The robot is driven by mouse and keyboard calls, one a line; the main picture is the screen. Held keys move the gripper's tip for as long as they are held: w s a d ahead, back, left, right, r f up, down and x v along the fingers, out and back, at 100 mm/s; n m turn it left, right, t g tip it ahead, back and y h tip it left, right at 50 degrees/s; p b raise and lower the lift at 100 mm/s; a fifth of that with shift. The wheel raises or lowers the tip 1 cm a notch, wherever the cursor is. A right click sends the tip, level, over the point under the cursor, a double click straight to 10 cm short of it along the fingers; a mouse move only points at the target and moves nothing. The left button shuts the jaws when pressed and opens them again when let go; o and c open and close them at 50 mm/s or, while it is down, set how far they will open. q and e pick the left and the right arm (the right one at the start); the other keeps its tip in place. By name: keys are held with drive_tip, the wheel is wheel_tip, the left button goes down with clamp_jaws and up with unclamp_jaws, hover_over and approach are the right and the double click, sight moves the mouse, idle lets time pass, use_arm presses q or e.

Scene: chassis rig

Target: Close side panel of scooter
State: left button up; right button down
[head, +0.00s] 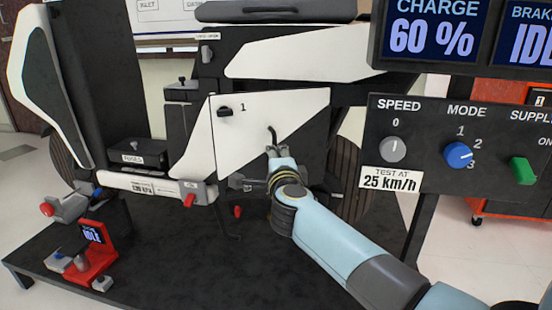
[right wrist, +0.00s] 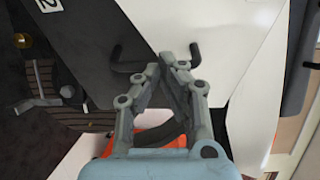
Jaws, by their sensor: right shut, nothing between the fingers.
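My right gripper (head: 277,151) is shut and empty, just below this handle. In the right wrist view its fingertips (right wrist: 174,61) are close to a dark bent handle (right wrist: 195,53) on a white surface (right wrist: 225,25). Whether they touch it I cannot tell. Whether the panel lies flush is unclear. My left gripper is not in view.
A control board (head: 425,180) with speed and mode knobs stands at the right, below a charge display (head: 433,35). A red stand (head: 92,255) with a small screen is at the lower left of the dark platform (head: 180,265).

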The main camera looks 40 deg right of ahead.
sight(257, 147)
idle(0.3)
drive_tip(key=w+m+g+h, duration=0.1)
drive_tip(key=w, duration=0.1)
drive_tip(key=w+m+g+h+b, duration=0.1)
drive_tip(key=w+h, duration=0.1)
drive_tip(key=w, duration=0.1)
drive_tip(key=shift+f+m+g+h, duration=0.1)
drive_tip(key=shift+m+g+h, duration=0.2)
drive_tip(key=shift+m, duration=0.1)
drive_tip(key=w+m+g+h+b, duration=0.1)
drive_tip(key=w, duration=0.1)
drive_tip(key=w+d+m+g+h+b, duration=0.1)
drive_tip(key=shift+w+f+g+b, duration=0.1)
drive_tip(key=shift+w+g+b, duration=0.25)
drive_tip(key=shift+g, duration=0.05)
drive_tip(key=shift+w+d, duration=0.4)
drive_tip(key=shift+w, duration=0.25)
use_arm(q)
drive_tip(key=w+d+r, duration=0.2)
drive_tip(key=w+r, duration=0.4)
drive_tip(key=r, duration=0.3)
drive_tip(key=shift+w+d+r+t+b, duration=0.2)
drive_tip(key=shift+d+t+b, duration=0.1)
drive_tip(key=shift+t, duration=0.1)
use_arm(e)
drive_tip(key=shift+w+d+r, duration=0.1)
drive_tip(key=shift+r, duration=0.3)
